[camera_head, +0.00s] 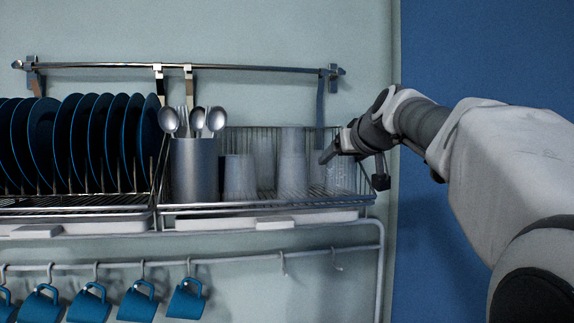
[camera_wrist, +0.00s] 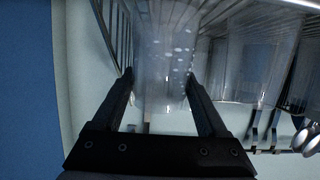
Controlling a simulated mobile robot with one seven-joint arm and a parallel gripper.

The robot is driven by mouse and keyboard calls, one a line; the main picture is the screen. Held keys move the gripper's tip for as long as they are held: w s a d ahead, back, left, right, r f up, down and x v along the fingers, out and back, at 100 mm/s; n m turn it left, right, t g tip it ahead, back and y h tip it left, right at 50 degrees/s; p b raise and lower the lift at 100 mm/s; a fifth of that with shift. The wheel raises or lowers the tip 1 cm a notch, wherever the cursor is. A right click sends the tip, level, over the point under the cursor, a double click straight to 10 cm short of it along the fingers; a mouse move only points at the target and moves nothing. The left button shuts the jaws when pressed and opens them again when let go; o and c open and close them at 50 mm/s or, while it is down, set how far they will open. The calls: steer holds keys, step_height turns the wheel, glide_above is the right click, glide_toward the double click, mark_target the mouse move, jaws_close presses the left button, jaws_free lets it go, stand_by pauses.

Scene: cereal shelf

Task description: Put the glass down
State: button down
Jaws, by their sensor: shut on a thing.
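My gripper (camera_head: 327,157) reaches from the right into the right end of the wire rack (camera_head: 290,208). It is shut on a clear glass (camera_head: 341,174) with small pale dots. In the wrist view the glass (camera_wrist: 165,60) sits between the two fingers (camera_wrist: 159,80). In the head view the glass is low in the rack, close to the rack floor. I cannot tell whether its base touches the wires. Part of the glass is hidden by the gripper and rack wires.
Several translucent cups (camera_head: 292,172) stand just left of the held glass. A metal holder (camera_head: 194,170) with cutlery is farther left. Blue plates (camera_head: 75,140) fill the left rack. Blue mugs (camera_head: 186,300) hang below. The rack's right side wall is close to my gripper.

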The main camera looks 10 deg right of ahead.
steer(key=shift+f, duration=0.45)
steer(key=shift+c, duration=1)
jaws_free()
steer(key=shift+f, duration=0.15)
steer(key=shift+s+r, duration=0.2)
steer(key=shift+r, duration=0.05)
steer(key=b+v, duration=0.2)
steer(key=v, duration=1)
steer(key=s+a+f+g, duration=0.2)
steer(key=s+f, duration=0.5)
steer(key=f, duration=0.5)
steer(key=s+a+f+g, duration=0.3)
steer(key=s+a+f, duration=0.2)
steer(key=f, duration=0.8)
steer(key=s+a+f+g, duration=0.3)
steer(key=s+f, duration=0.5)
steer(key=f, duration=0.4)
steer(key=shift+s+a+f, duration=0.3)
steer(key=shift+a+f, duration=0.1)
steer(key=shift+a, duration=0.35)
